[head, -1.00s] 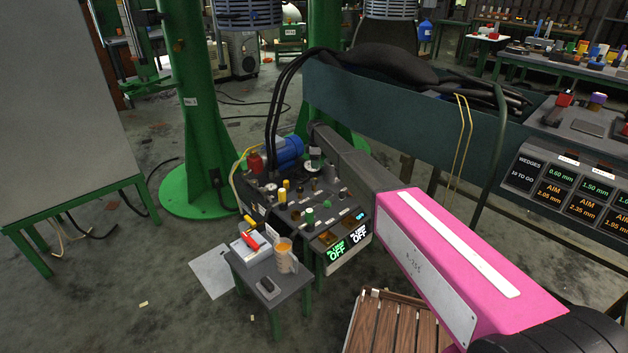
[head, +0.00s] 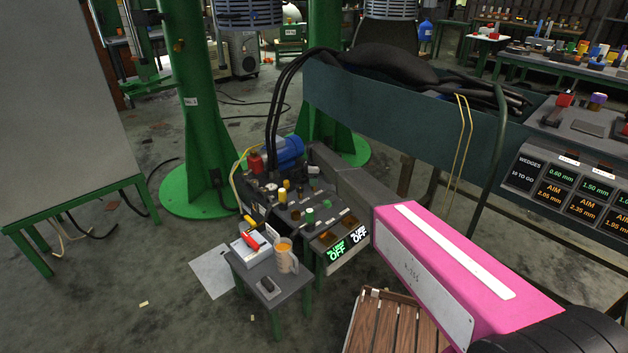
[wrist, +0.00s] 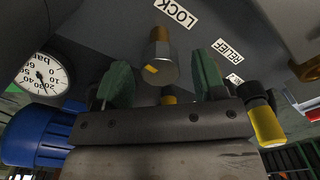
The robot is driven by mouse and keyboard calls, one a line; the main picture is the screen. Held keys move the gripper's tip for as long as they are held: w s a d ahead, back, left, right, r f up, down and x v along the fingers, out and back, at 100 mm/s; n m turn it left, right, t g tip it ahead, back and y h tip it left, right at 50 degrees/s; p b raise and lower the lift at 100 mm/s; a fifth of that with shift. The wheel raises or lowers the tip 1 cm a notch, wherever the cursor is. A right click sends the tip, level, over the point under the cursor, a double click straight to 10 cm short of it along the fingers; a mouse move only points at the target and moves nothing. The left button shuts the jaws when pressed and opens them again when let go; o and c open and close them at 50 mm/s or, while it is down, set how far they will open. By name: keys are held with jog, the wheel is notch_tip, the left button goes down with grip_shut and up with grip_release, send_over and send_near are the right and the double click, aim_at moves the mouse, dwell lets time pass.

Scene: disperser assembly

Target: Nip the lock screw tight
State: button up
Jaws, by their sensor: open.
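The lock screw (wrist: 159,62) is a grey metal cylinder with a yellow mark on its end and a brass-coloured collar behind it. It projects from the grey panel beside the LOCK label (wrist: 176,12) in the wrist view. My gripper (wrist: 160,82) is open, with one green finger to the left of the screw and one to the right. Gaps show between the screw and both fingers. In the head view my arm reaches over the control panel (head: 328,222); I cannot make out the fingers or the lock screw there.
In the wrist view, a pressure gauge (wrist: 42,76) and a blue part (wrist: 38,134) lie left. A yellow-ended knob (wrist: 267,124) sits close right of the gripper, near the RELIEF label (wrist: 228,50). A small table with a mug (head: 286,258) stands before the panel.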

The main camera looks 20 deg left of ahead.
jog(key=c, duration=0.9)
jog(key=shift+m, duration=0.4)
jog(key=m, duration=0.4)
jog(key=shift+m, duration=0.4)
jog(key=m, duration=1.6)
jog(key=shift+m, duration=0.3)
